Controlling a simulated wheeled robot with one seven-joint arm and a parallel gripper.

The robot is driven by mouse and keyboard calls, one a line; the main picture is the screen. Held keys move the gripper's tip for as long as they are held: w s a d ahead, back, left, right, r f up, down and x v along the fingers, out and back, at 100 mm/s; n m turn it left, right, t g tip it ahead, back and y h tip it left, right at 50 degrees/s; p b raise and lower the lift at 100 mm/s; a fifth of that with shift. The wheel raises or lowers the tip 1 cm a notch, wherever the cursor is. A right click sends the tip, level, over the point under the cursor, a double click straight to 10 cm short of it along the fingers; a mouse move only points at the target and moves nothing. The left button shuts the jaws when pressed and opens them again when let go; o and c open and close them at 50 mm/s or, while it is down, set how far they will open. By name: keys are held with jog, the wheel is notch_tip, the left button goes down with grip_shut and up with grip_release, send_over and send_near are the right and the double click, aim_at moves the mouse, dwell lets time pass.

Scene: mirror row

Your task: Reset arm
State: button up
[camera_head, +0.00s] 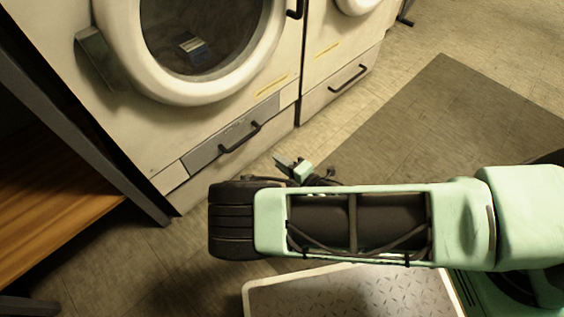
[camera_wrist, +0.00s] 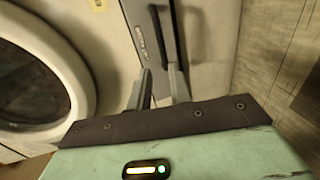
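My arm reaches across the head view from the right. My gripper (camera_head: 297,168) shows small beyond the arm's dark end joint, in front of the washing machine's lower panel, and is partly hidden by my arm. In the wrist view my gripper (camera_wrist: 160,72) has two dark fingers with a narrow gap between them. I see nothing held in the gap. The washing machine (camera_wrist: 105,25) and a dark handle (camera_wrist: 179,45) lie beyond the fingers. I cannot tell whether the fingers touch the handle.
The washing machine (camera_head: 150,140) with a round door (camera_head: 180,95) stands at upper left, with another machine (camera_head: 335,60) beside it. A wooden shelf (camera_head: 60,200) with a dark frame is at the left.

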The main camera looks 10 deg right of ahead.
dwell(0.3)
jog(key=s+a+r+m+g+h, duration=0.3)
jog(key=s+r+m+g, duration=0.15)
jog(key=r+m, duration=0.5)
jog(key=s+a+r+m+g+h, duration=0.25)
jog(key=r+m+g, duration=0.35)
jog(key=r, duration=0.6)
jog(key=s+d+r+m+g+h+p, duration=0.1)
jog(key=s+d+r, duration=0.5)
jog(key=s+r, duration=0.15)
jog(key=s+d+r+m+g+h, duration=0.1)
jog(key=s+d+r+g+h, duration=0.1)
jog(key=s+d+r, duration=0.55)
notch_tip(320, 180, up, 37)
jog(key=w+a+p, duration=0.1)
jog(key=a+p, duration=0.1)
jog(key=p, duration=3.4)
jog(key=shift+w, duration=0.2)
